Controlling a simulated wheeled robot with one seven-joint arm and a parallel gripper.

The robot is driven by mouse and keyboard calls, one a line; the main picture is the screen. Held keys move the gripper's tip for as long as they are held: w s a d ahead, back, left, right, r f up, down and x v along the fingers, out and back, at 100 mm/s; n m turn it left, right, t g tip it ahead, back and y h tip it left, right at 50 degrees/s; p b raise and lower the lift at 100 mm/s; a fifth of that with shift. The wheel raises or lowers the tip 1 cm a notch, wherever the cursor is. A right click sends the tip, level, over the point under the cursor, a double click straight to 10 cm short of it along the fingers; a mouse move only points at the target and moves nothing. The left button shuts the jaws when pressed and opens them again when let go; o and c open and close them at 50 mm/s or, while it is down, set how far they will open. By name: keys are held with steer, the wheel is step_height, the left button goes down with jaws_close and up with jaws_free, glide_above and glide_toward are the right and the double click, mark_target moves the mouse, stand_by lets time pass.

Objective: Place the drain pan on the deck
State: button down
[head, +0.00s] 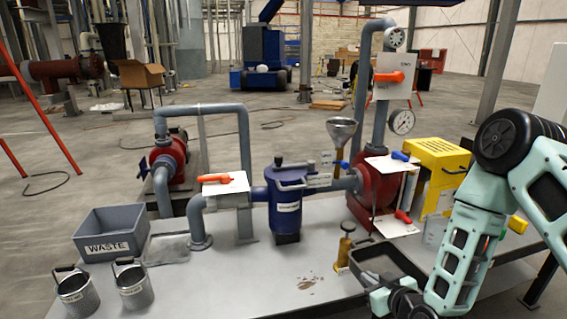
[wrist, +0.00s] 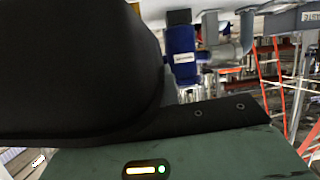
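The drain pan (head: 384,262) is a dark grey, open rectangular tray at the lower right of the head view. It is over or on the right part of the pale grey deck (head: 235,281); I cannot tell whether it touches the deck. My gripper (head: 376,285) is at the pan's near edge and appears shut on its rim, with the fingertips partly hidden. The wrist view is mostly filled by dark and green parts close to the camera, and the fingertips do not show clearly there.
A brass piece (head: 346,246) stands just left of the pan. A red pump (head: 372,188) and yellow box (head: 437,168) are behind it. A WASTE bin (head: 108,246) and two buckets (head: 133,290) stand left.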

mark_target(411, 275)
steer(key=d+m+h, duration=0.1)
steer(key=d, duration=0.2)
steer(key=d+m+h, duration=0.1)
steer(key=d, duration=0.2)
steer(key=d+r+m+h, duration=0.1)
steer(key=d+h, duration=0.1)
steer(key=d, duration=0.2)
steer(key=shift+s+r+m, duration=0.1)
steer(key=shift+s+m, duration=0.05)
steer(key=shift+m, duration=0.15)
steer(key=shift+t, duration=0.3)
steer(key=v, duration=0.5)
steer(key=shift+d+r, duration=0.15)
steer(key=shift+d, duration=0.1)
steer(key=shift+a, duration=0.1)
